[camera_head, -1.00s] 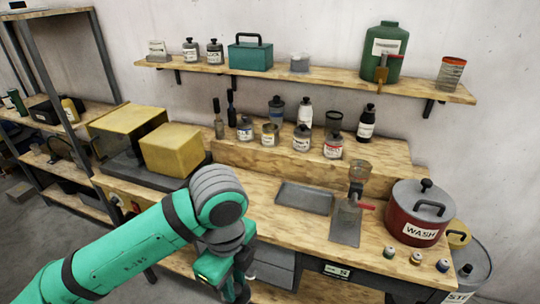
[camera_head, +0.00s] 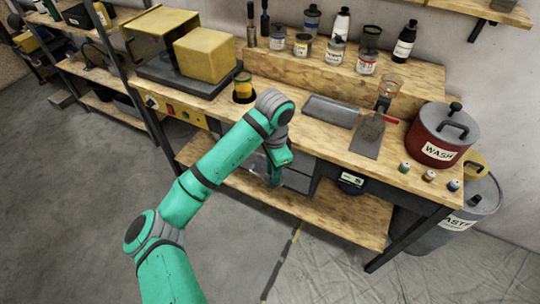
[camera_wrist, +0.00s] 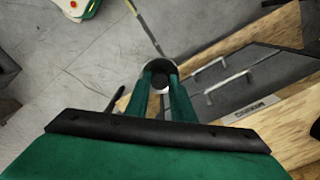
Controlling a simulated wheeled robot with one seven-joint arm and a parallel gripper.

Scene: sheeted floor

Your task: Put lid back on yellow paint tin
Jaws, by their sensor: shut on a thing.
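My gripper (camera_head: 272,172) hangs in front of the workbench edge, below the benchtop. In the wrist view its two green fingers (camera_wrist: 160,82) are closed on a small round dark-rimmed piece (camera_wrist: 160,63), apparently the lid; the fingers hide part of it. An open tin with a yellowish inside (camera_head: 302,45) stands on the raised wooden step at the back of the bench, among other labelled containers. It looks like the yellow paint tin, but is too small to read. My gripper is well apart from it, lower and nearer.
A grey tray (camera_head: 330,110), a grinder-like device (camera_head: 375,125) and a red WASH pot (camera_head: 440,138) occupy the benchtop. Open floor (camera_head: 90,220) lies left.

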